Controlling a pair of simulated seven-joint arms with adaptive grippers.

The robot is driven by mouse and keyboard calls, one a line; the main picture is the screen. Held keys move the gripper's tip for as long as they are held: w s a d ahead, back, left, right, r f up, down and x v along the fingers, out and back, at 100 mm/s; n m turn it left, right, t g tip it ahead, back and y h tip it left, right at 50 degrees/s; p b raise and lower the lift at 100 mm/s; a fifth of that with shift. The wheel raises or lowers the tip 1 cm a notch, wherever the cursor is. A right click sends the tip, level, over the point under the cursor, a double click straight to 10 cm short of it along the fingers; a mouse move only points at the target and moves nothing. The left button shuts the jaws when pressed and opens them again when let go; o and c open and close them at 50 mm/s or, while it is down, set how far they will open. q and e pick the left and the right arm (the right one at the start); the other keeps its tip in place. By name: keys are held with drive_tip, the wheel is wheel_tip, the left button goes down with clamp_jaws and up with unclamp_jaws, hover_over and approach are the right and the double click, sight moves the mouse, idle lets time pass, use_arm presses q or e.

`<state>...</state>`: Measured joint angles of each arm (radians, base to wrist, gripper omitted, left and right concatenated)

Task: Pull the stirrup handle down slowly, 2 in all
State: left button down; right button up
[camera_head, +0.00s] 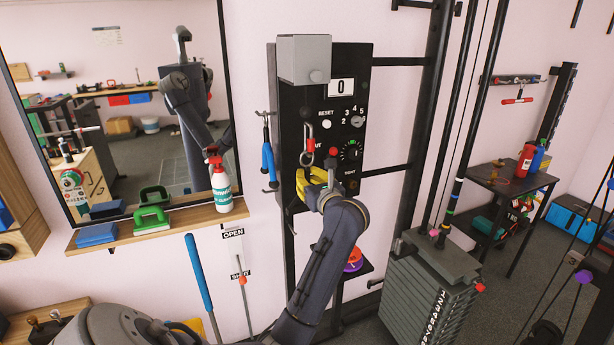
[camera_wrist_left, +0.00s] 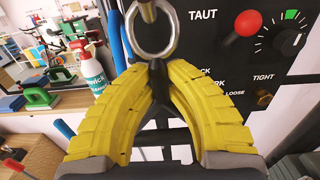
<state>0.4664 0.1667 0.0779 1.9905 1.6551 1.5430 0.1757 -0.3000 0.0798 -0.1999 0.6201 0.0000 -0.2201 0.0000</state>
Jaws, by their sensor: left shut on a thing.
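The black panel (camera_head: 360,115) carries a counter reading 0, a RESET button and dials. A metal carabiner and ring (camera_head: 308,148) hang in front of it; the ring (camera_wrist_left: 152,38) is large in the left wrist view. Just below the ring is the dark top of the stirrup handle (camera_wrist_left: 158,72), with dark straps spreading downward. My left gripper (camera_head: 318,188), with yellow ribbed fingers, is shut on this top part; its fingertips (camera_wrist_left: 158,64) meet just under the ring. Most of the handle is hidden behind the fingers. My right gripper is not in view.
A grey weight stack (camera_head: 425,295) stands at the right. Blue-handled tools (camera_head: 268,160) hang left of the panel. A wooden shelf (camera_head: 180,222) under the mirror holds a spray bottle (camera_head: 221,185) and a green block (camera_head: 150,220). A black side table (camera_head: 510,178) stands farther right.

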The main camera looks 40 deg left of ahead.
use_arm(q)
drive_tip(key=shift+f, duration=0.3)
drive_tip(key=shift+f, duration=1.15)
drive_tip(key=shift+f, duration=1.1)
drive_tip(key=shift+f, duration=1.2)
